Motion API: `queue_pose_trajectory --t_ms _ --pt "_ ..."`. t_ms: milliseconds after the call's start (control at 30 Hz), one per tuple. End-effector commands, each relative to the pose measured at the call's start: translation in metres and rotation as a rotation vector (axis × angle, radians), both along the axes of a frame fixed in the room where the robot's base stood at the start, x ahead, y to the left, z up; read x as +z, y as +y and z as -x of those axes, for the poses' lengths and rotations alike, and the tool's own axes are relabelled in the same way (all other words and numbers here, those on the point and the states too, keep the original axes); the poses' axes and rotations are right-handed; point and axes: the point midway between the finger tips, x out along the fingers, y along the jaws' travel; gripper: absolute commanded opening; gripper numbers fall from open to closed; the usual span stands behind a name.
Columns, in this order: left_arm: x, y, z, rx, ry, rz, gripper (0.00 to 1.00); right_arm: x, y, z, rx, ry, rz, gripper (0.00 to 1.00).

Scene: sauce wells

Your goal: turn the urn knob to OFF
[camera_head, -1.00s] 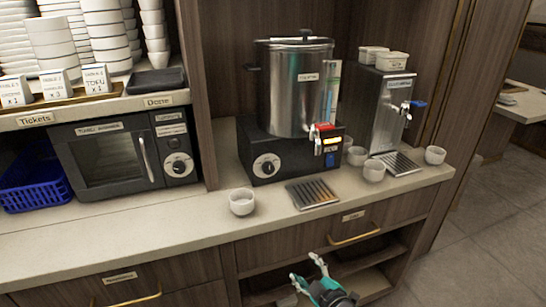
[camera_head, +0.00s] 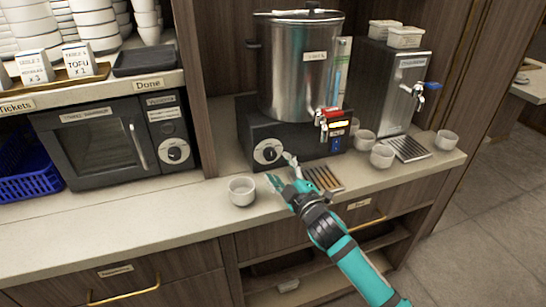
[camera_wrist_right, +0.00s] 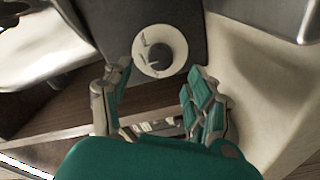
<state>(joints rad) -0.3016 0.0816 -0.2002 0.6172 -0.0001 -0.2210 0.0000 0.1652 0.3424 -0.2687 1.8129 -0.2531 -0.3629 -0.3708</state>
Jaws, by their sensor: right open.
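The steel urn (camera_head: 300,70) stands on a black base (camera_head: 300,143) on the counter. Its knob (camera_head: 268,152), a dark dial on a white disc, is on the front of the base at the left. My right gripper (camera_head: 281,168) is open and empty, just in front of and a little below the knob. In the right wrist view the knob (camera_wrist_right: 158,56) lies beyond the gap between the two fingers of my right gripper (camera_wrist_right: 153,82), apart from them. The marks around the knob are too small to read. My left gripper does not show.
A white cup (camera_head: 242,191) stands left of my right gripper, close by. A drip tray (camera_head: 323,179) lies right of it, under the urn's red-handled tap (camera_head: 330,114). More cups, a second dispenser (camera_head: 395,85) and a microwave (camera_head: 115,142) share the counter.

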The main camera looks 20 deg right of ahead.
Motion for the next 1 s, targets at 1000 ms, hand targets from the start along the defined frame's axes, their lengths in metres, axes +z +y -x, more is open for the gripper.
queue_pose_trajectory --t_ms 1000 --pt "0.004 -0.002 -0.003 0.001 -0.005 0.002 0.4 -0.001 0.007 -0.054 0.001 0.001 -0.001 0.19"
